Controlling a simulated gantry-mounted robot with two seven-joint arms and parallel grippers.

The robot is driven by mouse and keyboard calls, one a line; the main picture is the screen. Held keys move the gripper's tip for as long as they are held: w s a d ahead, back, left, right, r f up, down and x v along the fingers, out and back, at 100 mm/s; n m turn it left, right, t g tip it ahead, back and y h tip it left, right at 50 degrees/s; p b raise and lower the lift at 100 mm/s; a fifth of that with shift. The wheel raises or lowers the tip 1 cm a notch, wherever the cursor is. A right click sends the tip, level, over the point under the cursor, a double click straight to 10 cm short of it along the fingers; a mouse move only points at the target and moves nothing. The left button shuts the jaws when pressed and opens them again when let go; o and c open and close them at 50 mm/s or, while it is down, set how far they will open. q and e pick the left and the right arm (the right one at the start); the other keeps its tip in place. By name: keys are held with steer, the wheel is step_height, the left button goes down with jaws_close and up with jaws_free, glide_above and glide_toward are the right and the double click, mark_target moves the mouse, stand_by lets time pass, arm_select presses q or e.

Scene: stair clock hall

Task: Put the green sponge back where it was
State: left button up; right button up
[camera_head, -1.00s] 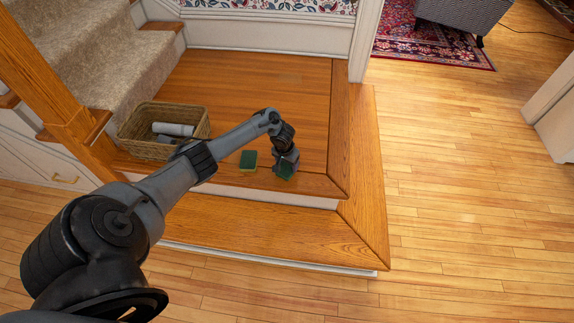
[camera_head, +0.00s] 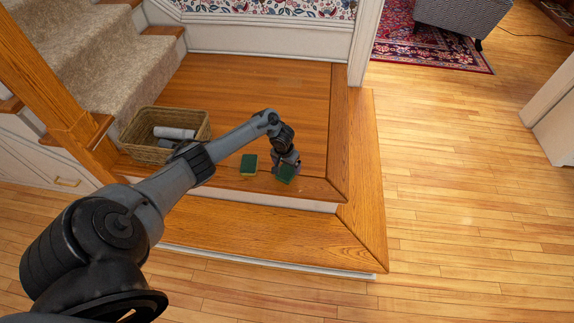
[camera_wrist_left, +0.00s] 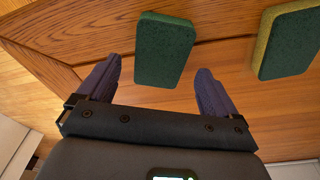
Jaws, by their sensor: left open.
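One green sponge (camera_head: 285,175) lies at the front of the wooden landing, right at my left gripper (camera_head: 287,163). In the left wrist view this sponge (camera_wrist_left: 165,48) shows its green face, with my left gripper's fingers (camera_wrist_left: 157,72) spread to either side of it. Gaps show between sponge and fingers, so the jaws are open and not clamped on it. A second sponge (camera_head: 249,163), green with a yellow side, lies to the left on the landing. It also shows at the right of the left wrist view (camera_wrist_left: 290,40). My right gripper is out of view.
A wicker basket (camera_head: 139,151) with a grey-white roll (camera_head: 174,133) in it stands left on the landing (camera_head: 255,95). Carpeted stairs and a wooden post (camera_head: 50,90) are at the left. A lower step (camera_head: 270,228) runs in front. The landing behind the sponges is clear.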

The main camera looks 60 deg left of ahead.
mark_target(285, 173)
arm_select(q)
step_height(285, 173, up, 9)
steer(key=s+p, duration=0.1)
steer(key=p, duration=0.5)
steer(key=s+d+f+m+t, duration=0.15)
steer(key=d+m, duration=0.25)
steer(key=d, duration=0.9)
steer(key=s+d+m+t, duration=0.1)
steer(key=s+d+m, duration=0.2)
steer(key=d, duration=1)
steer(key=s+d+r, duration=0.4)
steer(key=s+r, duration=0.2)
steer(key=s, duration=0.1)
steer(key=s+d+r+h, duration=0.1)
steer(key=s+d+r, duration=0.3)
steer(key=s+r, duration=0.2)
steer(key=shift+s+d+r+m, duration=0.3)
steer(key=shift+s+r+m, duration=0.1)
steer(key=shift+s, duration=0.65)
steer(key=shift+g, duration=0.25)
steer(key=shift+r+p, duration=0.1)
steer(key=shift+p, duration=0.2)
step_height(285, 173, up, 56)
steer(key=p, duration=5.6)
